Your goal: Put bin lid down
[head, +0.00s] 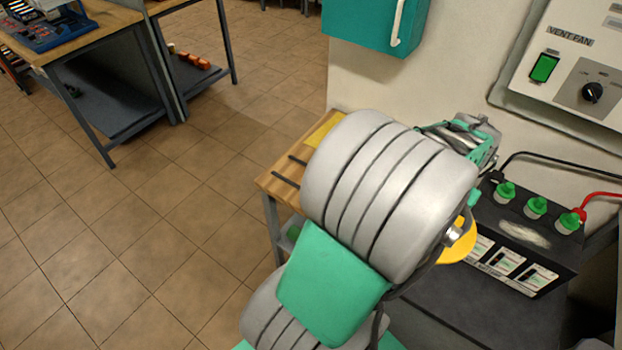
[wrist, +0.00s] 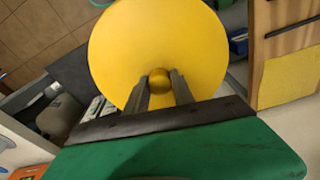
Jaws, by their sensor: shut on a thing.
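The bin lid (wrist: 158,50) is a round yellow disc with a small round knob (wrist: 159,80) at its middle. In the wrist view my gripper (wrist: 160,82) has its two fingers closed on this knob, and the lid fills the upper middle of the view. In the head view a small part of the yellow lid (head: 457,246) shows below and right of my arm. My arm hides the rest of the lid and the fingers there. What lies directly under the lid is hidden.
A black battery (head: 520,240) with green caps and red and black cables stands right of my arm. A wooden bench (head: 272,182) is behind my arm, against the wall. A vent fan panel (head: 570,75) and a teal box (head: 372,22) hang on the wall.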

